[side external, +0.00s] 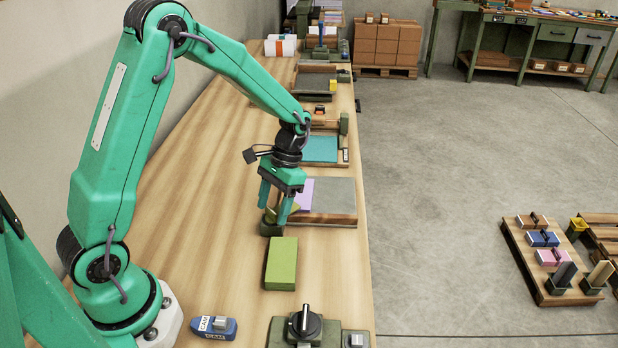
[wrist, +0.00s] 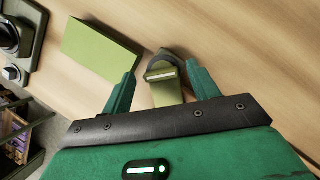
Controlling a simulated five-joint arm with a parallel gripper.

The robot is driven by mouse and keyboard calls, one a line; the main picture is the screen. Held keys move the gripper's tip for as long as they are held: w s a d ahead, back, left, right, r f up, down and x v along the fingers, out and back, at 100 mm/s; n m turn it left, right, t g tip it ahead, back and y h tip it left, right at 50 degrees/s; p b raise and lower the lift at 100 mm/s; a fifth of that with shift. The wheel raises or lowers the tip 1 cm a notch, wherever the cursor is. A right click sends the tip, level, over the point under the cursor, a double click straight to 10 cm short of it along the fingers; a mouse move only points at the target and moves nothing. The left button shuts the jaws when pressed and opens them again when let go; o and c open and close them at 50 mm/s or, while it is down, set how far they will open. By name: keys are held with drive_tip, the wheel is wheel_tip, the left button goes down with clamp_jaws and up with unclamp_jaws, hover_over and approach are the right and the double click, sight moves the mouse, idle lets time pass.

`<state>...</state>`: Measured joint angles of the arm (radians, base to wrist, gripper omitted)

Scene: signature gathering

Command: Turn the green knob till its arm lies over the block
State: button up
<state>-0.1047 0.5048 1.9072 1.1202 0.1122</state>
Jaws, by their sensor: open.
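The green knob (wrist: 163,72) sits between the two fingers of my gripper (wrist: 161,76) in the wrist view, with a pale line on its top and a dark rounded part behind it. In the side view, my gripper (side external: 273,212) points down, open, around the knob above its dark green base (side external: 270,230). The fingers hide part of the knob, and I cannot tell whether they touch it. The flat olive-green block (side external: 281,263) lies on the table in front of the base; it also shows left of the knob in the wrist view (wrist: 100,47). The knob's arm does not visibly lie over it.
A black dial on a green box (side external: 305,324) and a blue stamp-like piece (side external: 213,328) stand at the table's near end. A grey board (side external: 333,195) with a lilac sheet lies behind my gripper. Bare wood (side external: 205,225) is free on the left.

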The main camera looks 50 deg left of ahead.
drive_tip(key=shift+r, duration=0.1)
drive_tip(key=v, duration=0.7)
drive_tip(key=shift+r, duration=0.25)
drive_tip(key=shift+w, duration=0.15)
drive_tip(key=s+d+r+t, duration=0.4)
drive_tip(key=s+r+t, duration=0.6)
drive_tip(key=s, duration=0.6)
drive_tip(key=shift+s+r, duration=0.25)
drive_tip(key=shift+r, duration=0.9)
idle(0.4)
